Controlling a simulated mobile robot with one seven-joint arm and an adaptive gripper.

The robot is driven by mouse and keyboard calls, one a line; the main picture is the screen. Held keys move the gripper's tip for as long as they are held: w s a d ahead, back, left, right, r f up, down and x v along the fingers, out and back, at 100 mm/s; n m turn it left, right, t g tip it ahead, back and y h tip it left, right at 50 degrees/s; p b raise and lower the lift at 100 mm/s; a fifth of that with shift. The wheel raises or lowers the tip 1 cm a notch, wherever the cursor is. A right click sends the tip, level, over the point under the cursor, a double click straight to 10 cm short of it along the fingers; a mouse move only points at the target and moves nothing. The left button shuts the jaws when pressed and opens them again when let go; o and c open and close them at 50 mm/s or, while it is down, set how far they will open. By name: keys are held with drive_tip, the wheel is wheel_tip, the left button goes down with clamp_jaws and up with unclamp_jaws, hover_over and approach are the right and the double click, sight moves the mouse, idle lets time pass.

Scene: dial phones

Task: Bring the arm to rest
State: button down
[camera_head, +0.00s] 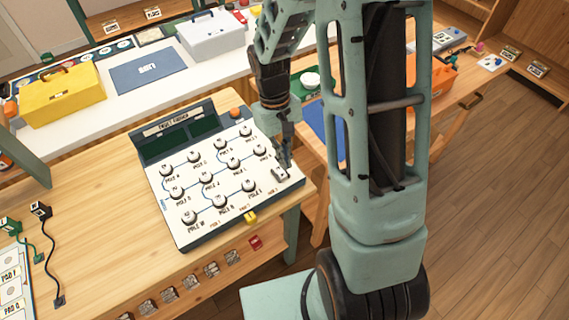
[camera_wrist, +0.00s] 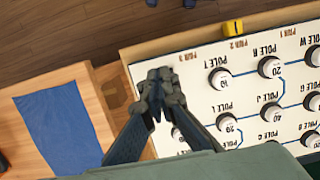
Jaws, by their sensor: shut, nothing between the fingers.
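My gripper (camera_head: 284,160) is shut and empty, pointing down over the right edge of the white dial panel (camera_head: 214,219). In the wrist view my gripper (camera_wrist: 160,88) shows its fingers together, over the edge of the same panel (camera_wrist: 193,62). The panel has several round dials with pole labels, joined by blue lines. My arm runs down the middle right of the head view and hides part of the tables.
A yellow toolbox (camera_head: 62,96), a white case (camera_head: 211,37) and a blue mat (camera_head: 148,76) stand on the back bench. An orange toolbox (camera_head: 432,78) is at the right. A yellow tab (camera_head: 251,217) is on the panel's front edge. Wooden floor is open at the right.

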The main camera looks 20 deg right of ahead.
wheel_tip(320, 180, up, 8)
drive_tip(key=s, duration=0.1)
drive_tip(key=shift+s+d, duration=0.15)
drive_tip(key=shift+d, duration=0.05)
